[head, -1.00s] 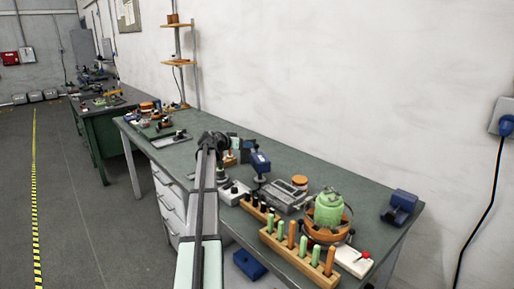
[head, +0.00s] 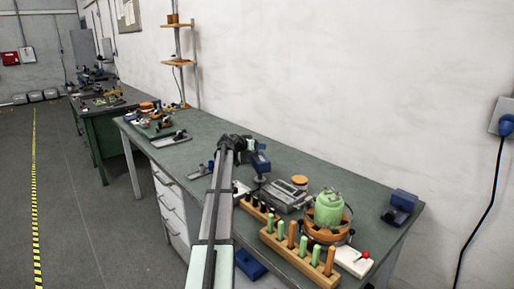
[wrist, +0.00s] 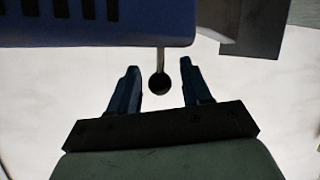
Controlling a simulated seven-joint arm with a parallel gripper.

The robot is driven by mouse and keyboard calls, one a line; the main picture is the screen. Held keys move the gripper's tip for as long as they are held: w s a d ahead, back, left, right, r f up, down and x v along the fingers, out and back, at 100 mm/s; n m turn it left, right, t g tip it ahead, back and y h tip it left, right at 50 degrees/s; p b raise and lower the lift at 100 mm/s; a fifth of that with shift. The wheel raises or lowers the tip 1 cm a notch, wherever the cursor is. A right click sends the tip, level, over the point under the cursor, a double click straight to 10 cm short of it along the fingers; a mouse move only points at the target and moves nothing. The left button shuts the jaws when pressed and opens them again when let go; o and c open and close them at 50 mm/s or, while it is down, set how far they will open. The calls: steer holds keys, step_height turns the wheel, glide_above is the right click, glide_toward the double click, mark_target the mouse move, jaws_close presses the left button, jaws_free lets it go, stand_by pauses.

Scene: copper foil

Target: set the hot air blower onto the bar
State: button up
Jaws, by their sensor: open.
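In the wrist view my gripper (wrist: 158,66) is open, with its two dark blue fingers apart. A blue body with dark slots (wrist: 90,22), which looks like the hot air blower, fills the top of that view, beyond the fingertips. A thin rod with a dark round end (wrist: 160,84) shows between the fingers; I cannot tell whether it is the bar. In the head view a blue device (head: 260,161), possibly the same blower, stands beside the end of my arm. My fingers are not clear there. I cannot make out the bar for certain.
On the green bench (head: 310,181) a grey instrument (head: 285,197), a wooden rack of coloured pegs (head: 296,256) and a green pot in an orange ring (head: 328,209) crowd the near part. A blue item (head: 400,204) sits at the right end.

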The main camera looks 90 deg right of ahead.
steer(key=shift+c, duration=0.3)
jaws_close()
steer(key=shift+a, duration=0.1)
stand_by(0.4)
steer(key=n+t, duration=0.1)
steer(key=w+n+t+h, duration=0.1)
steer(key=n+t+h, duration=0.1)
steer(key=n+t, duration=0.1)
steer(key=shift+w+a, duration=0.15)
steer(key=shift+a, duration=0.25)
steer(key=shift+w+a+n+t+h, duration=0.15)
steer(key=shift+n+t, duration=0.45)
steer(key=shift+t, duration=0.15)
steer(key=shift+w+a+n+t+h, duration=0.15)
steer(key=shift+a+n+t+h, duration=0.05)
steer(key=shift+n+t, duration=0.45)
steer(key=shift+w+a+n+t+h, duration=0.15)
steer(key=shift+n+t, duration=0.4)
steer(key=shift+t, duration=0.25)
steer(key=shift+w+a+n+t+y, duration=0.1)
steer(key=shift+a+n+t+y, duration=0.25)
steer(key=shift+n+t, duration=0.75)
steer(key=shift+w+a+n+t+y, duration=0.1)
steer(key=shift+a+n+t+y, duration=0.25)
steer(key=shift+n+t, duration=0.7)
steer(key=shift+w+a+n+t+y, duration=0.15)
steer(key=shift+a+n+t, duration=0.3)
steer(key=shift+n+t, duration=0.6)
steer(key=shift+a+t, duration=0.1)
steer(key=shift+t, duration=0.3)
